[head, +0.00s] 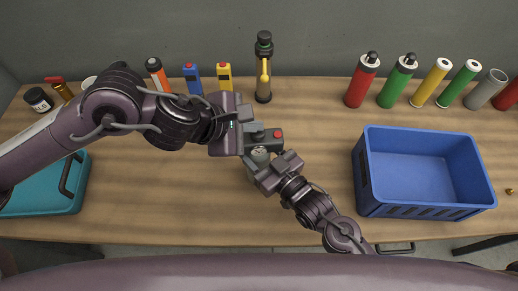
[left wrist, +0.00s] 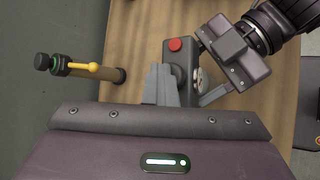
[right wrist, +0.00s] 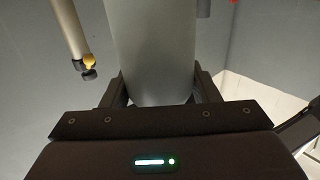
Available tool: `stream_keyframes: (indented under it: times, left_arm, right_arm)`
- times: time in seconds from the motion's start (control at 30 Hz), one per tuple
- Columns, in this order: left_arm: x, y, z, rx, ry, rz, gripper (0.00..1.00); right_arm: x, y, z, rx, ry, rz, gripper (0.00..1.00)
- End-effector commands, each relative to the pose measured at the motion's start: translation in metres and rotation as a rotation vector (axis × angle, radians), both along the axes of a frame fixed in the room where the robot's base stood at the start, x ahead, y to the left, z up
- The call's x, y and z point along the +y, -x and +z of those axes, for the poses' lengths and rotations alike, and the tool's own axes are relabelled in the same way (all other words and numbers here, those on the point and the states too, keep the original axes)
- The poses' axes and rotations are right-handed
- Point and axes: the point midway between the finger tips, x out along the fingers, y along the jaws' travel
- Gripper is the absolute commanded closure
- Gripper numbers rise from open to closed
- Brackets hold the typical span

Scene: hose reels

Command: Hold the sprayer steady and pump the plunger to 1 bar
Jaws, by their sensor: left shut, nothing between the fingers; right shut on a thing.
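The sprayer (head: 258,155) stands near the middle of the table, with a grey body, a dark top piece with a red button (head: 277,134) and a round gauge. The gauge also shows in the left wrist view (left wrist: 201,78), too small to read. My right gripper (head: 262,172) is shut on the sprayer's grey body (right wrist: 150,45), with a finger on each side in the right wrist view. My left gripper (head: 246,122) is shut and empty at the dark top piece (left wrist: 178,65); its fingers (left wrist: 160,85) lie right beside it. Contact and the plunger's height cannot be told.
A blue crate (head: 422,170) stands to the right and a teal case (head: 45,190) at the far left. Coloured cylinders (head: 430,82) line the back right. The table (head: 170,205) is clear front left.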

Motion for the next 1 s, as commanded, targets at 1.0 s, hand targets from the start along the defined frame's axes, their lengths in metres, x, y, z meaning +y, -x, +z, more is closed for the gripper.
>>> stream_keyframes:
  times: [1.0]
  left_arm:
    - [0.003,0.005,0.046,0.018,-0.024,-0.007,1.0]
  right_arm:
    - [-0.001,-0.001,-0.002,0.002,0.002,-0.003,0.8]
